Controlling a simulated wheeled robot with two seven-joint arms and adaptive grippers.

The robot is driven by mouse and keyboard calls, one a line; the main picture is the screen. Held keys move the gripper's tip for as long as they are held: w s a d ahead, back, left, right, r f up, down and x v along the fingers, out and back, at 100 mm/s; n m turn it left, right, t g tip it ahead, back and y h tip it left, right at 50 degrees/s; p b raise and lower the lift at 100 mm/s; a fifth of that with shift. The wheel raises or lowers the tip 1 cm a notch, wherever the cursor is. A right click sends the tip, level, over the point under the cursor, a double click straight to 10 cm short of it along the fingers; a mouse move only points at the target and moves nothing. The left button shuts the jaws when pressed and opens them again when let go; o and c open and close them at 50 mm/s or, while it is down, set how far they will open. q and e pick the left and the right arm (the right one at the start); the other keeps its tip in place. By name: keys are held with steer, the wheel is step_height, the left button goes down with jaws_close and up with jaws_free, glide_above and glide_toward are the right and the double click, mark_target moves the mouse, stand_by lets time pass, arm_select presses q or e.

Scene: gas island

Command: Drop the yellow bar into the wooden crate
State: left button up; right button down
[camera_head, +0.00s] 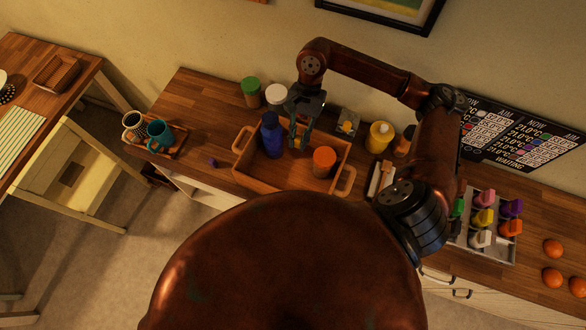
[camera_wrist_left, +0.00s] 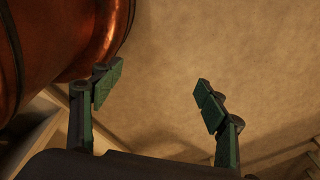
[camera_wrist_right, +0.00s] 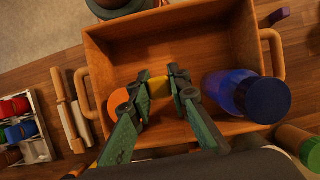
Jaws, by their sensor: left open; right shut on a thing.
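The wooden crate (camera_head: 262,178) stands on the counter and holds a blue bottle (camera_head: 271,138) and an orange-topped jar (camera_head: 324,161). My right gripper (camera_head: 299,138) points down over the crate, between the bottle and the jar. In the right wrist view, it is shut on the yellow bar (camera_wrist_right: 158,87), of which only a small part shows between the fingertips. The crate's bare floor (camera_wrist_right: 140,55) shows behind the bar. My left gripper (camera_wrist_left: 162,88) is open and empty in the left wrist view, over a plain pale surface away from the crate.
Behind the crate stand a green-lidded jar (camera_head: 250,92), a white-lidded jar (camera_head: 276,96) and a yellow container (camera_head: 379,137). A tray with mugs (camera_head: 160,136) is at left. A rack of colored items (camera_head: 483,217) and oranges (camera_head: 553,249) lie at right.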

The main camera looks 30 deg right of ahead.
steer(key=shift+s+f, duration=0.35)
steer(key=shift+f, duration=0.55)
steer(key=f, duration=0.3)
steer(key=shift+w+b, duration=0.2)
steer(key=shift+b, duration=0.1)
steer(key=c, duration=2.2)
jaws_free()
steer(key=o, duration=0.5)
steer(key=shift+c, duration=0.2)
arm_select(q)
steer(key=shift+w+d+f, duration=0.25)
steer(key=shift+f, duration=0.05)
